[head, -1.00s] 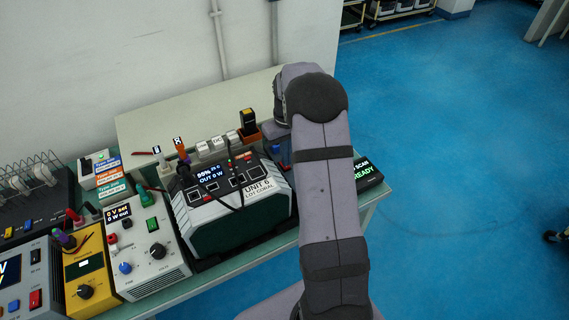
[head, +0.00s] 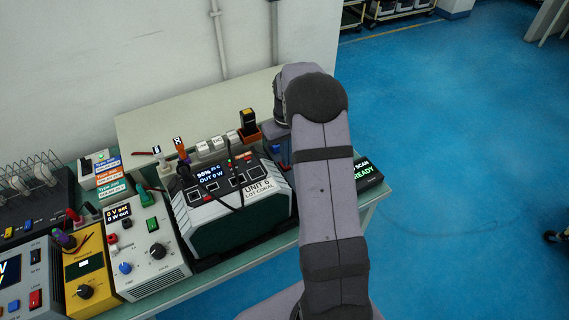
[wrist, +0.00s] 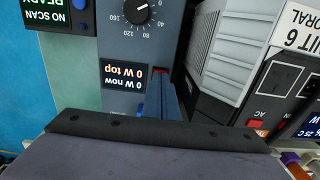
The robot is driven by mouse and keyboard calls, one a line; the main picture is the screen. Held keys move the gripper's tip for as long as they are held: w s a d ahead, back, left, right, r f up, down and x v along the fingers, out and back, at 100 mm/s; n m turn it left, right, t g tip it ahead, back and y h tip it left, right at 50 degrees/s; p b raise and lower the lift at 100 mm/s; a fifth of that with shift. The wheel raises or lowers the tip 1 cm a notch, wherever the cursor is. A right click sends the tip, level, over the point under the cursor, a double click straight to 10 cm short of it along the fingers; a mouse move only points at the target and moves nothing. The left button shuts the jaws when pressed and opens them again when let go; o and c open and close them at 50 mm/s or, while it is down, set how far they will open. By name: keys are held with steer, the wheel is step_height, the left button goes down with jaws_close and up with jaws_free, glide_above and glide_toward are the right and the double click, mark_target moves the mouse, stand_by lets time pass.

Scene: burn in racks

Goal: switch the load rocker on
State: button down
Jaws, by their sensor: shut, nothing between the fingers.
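The load unit (wrist: 122,45) is a blue-grey box in the wrist view, with a black dial (wrist: 137,14) and a display (wrist: 124,75) reading "0 W now" and "0 W top". My gripper (wrist: 162,80) is shut and empty, reaching over the load unit's panel beside the display. A thin red strip (wrist: 161,70) shows at its fingertips; it may be the load rocker, mostly hidden, and I cannot tell its position or whether I touch it. A small blue part (wrist: 140,111) shows beside the fingers. In the head view my arm hides the gripper and most of the load unit.
The UNIT 6 power station (head: 238,222), with cables on top, stands close beside the load unit; it also shows in the wrist view (wrist: 250,60). A scanner display (head: 367,170) reads "NO SCAN READY" on the other side. White and yellow instruments stand farther left.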

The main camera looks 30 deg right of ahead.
steer(key=shift+f+b, duration=0.5)
steer(key=shift+f, duration=0.35)
stand_by(0.6)
steer(key=shift+r, duration=0.1)
steer(key=shift+r+p, duration=1.95)
steer(key=shift+r, duration=0.35)
steer(key=shift+r+p, duration=0.95)
steer(key=shift+r, duration=0.2)
steer(key=shift+r, duration=0.1)
